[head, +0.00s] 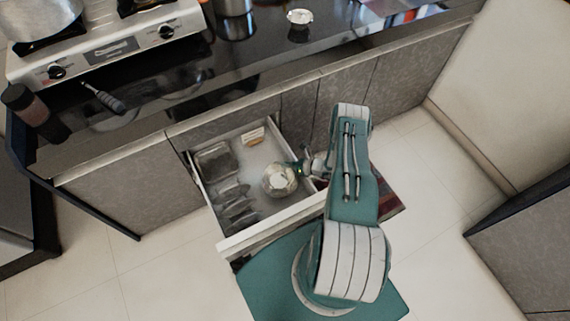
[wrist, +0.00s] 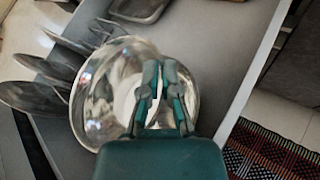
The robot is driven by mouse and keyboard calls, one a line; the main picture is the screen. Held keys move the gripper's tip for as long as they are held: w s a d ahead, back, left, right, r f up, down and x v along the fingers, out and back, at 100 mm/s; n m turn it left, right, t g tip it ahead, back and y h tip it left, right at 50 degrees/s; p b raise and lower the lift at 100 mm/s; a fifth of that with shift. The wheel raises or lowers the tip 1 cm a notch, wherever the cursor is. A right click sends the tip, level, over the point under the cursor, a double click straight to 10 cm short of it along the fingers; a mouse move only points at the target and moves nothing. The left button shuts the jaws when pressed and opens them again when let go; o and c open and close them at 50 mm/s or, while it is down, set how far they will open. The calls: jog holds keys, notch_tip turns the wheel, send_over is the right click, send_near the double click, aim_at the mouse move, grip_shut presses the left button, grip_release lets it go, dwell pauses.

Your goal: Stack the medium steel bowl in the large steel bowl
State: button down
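Shiny steel bowl shapes (head: 280,180) lie in the open drawer, right of its middle. In the wrist view, a wide steel bowl (wrist: 88,113) shows its rim at the left, and a second curved steel edge shows within and to its right. I cannot tell clearly whether these are two nested bowls or one bowl with reflections. My gripper (head: 302,168) comes in from the right at the bowls. In the wrist view its fingers (wrist: 161,68) are close together over the steel, tips leaning inward. Whether a rim is between them is hidden.
The drawer (head: 262,234) also holds dark upright plates (wrist: 60,72) at the left, a dark tray (head: 214,160) and a small tan item (head: 252,136) at the back. A stove (head: 110,45) and a black counter (head: 190,75) stand above. A patterned rug (wrist: 262,155) lies right of the drawer.

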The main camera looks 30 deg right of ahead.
jog(key=shift+d+f, duration=0.3)
jog(key=shift+a+f, duration=0.1)
jog(key=shift+f, duration=0.2)
jog(key=c, duration=0.8)
grip_release()
jog(key=shift+a, duration=0.15)
jog(key=shift+d, duration=0.2)
